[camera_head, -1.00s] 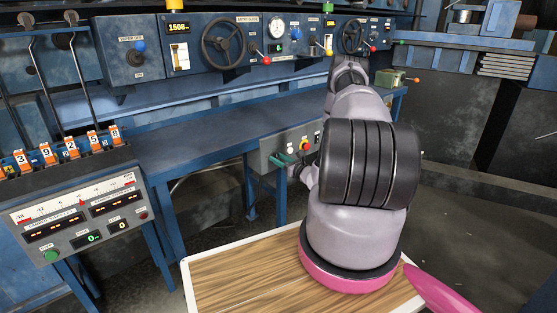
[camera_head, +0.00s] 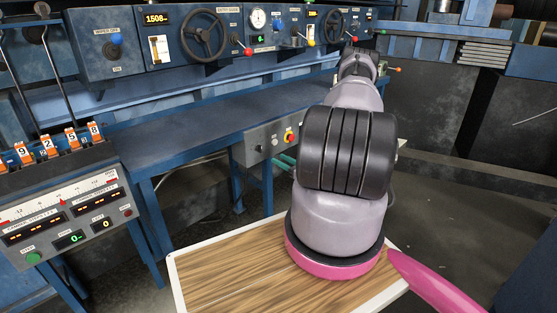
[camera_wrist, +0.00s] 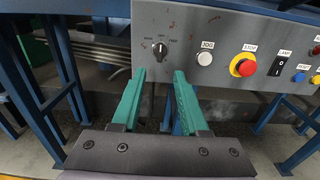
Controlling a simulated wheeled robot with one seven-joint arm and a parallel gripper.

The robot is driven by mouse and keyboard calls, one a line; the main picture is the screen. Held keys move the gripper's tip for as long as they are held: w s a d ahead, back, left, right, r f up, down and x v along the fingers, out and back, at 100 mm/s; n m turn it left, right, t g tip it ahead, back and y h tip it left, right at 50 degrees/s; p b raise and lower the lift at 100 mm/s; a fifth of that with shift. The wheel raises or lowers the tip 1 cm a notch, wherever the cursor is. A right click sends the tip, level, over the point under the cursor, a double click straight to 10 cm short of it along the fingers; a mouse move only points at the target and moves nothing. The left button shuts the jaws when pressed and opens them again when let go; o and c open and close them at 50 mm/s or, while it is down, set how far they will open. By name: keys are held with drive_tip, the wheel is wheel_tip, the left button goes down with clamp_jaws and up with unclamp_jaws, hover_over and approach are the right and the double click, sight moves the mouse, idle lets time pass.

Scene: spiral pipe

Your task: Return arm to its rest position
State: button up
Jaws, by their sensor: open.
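My arm reaches away from me over my wood-topped base in the head view, toward the blue machine bench. My gripper (camera_wrist: 155,100) shows in the wrist view with its two green fingers apart and nothing between them. It points at the lower front of the bench, just below a grey control box (camera_wrist: 225,45). In the head view only a bit of green finger shows beside my arm, and the rest of the gripper is hidden behind it.
The control box carries a rotary switch (camera_wrist: 160,49), a white jog button (camera_wrist: 205,58) and a red stop button (camera_wrist: 243,65). Blue bench legs (camera_wrist: 75,85) stand close on the left. A console with number tags (camera_head: 65,215) stands at left. Open floor (camera_head: 450,200) lies right.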

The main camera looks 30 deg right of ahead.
idle(0.3)
drive_tip(key=w+a+r+n+g+y, duration=0.1)
drive_tip(key=a+r+n+g+y, duration=0.1)
drive_tip(key=a+r+n+y, duration=0.35)
drive_tip(key=w+a+r+n+g+y, duration=0.2)
drive_tip(key=a+r, duration=0.1)
drive_tip(key=r, duration=0.6)
drive_tip(key=s+a+r+n+g+y, duration=0.1)
drive_tip(key=s+a+r+n+g, duration=0.35)
drive_tip(key=a+r, duration=0.2)
drive_tip(key=s+a+r+n+g, duration=0.3)
drive_tip(key=a+r+n+g, duration=0.2)
drive_tip(key=r, duration=0.3)
drive_tip(key=s+a+r+n+t+h, duration=0.1)
drive_tip(key=s+r+n+t+h, duration=0.2)
drive_tip(key=s+r+n+h, duration=0.8)
drive_tip(key=s+r, duration=0.8)
drive_tip(key=s, duration=0.2)
drive_tip(key=shift+s+a+n, duration=0.15)
drive_tip(key=shift+s+n, duration=0.15)
